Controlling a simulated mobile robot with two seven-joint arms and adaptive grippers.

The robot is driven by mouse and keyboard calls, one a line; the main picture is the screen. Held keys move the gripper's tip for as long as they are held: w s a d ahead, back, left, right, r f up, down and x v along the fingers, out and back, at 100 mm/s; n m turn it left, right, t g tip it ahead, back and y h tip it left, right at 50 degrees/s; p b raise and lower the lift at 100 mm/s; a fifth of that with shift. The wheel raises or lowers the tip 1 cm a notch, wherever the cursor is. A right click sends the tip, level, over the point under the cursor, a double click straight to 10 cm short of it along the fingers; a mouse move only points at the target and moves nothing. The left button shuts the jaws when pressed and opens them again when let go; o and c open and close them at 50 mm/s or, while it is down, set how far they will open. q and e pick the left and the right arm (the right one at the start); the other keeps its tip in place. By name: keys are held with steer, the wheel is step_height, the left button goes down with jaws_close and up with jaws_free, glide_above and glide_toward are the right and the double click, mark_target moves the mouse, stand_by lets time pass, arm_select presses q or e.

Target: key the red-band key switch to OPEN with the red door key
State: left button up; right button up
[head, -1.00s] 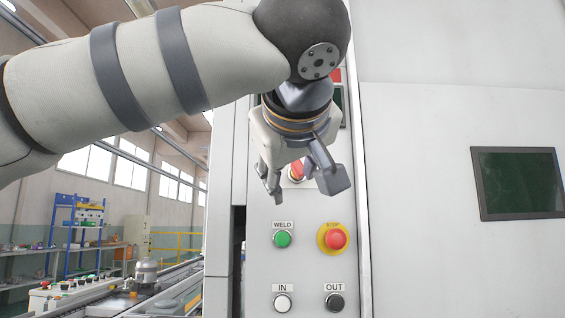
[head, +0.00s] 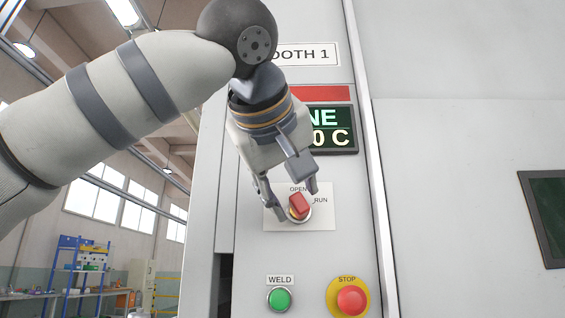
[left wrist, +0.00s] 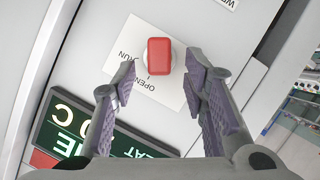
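The key switch (head: 306,218) sits on a white label plate (head: 272,220) marked OPEN above and RUN at the upper right. A red key head (head: 299,205) stands in it; I cannot tell exactly which mark it lines up with. It also shows in the left wrist view (left wrist: 159,56), upright in the picture. My left gripper (head: 291,199) is open, with its fingers to either side of the key head. In the left wrist view the fingers (left wrist: 160,76) are empty, and gaps show between them and the key. My right gripper is not in view.
A red band (head: 322,93) and a lit display (head: 342,139) are above the switch. A green WELD button (head: 279,299) and a red STOP button (head: 351,300) are below. A dark screen (head: 545,215) is at the far right. The panel between is bare.

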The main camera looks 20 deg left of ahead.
arm_select(q)
steer(key=shift+w+f, duration=0.15)
steer(key=shift+w, duration=0.35)
jaws_close()
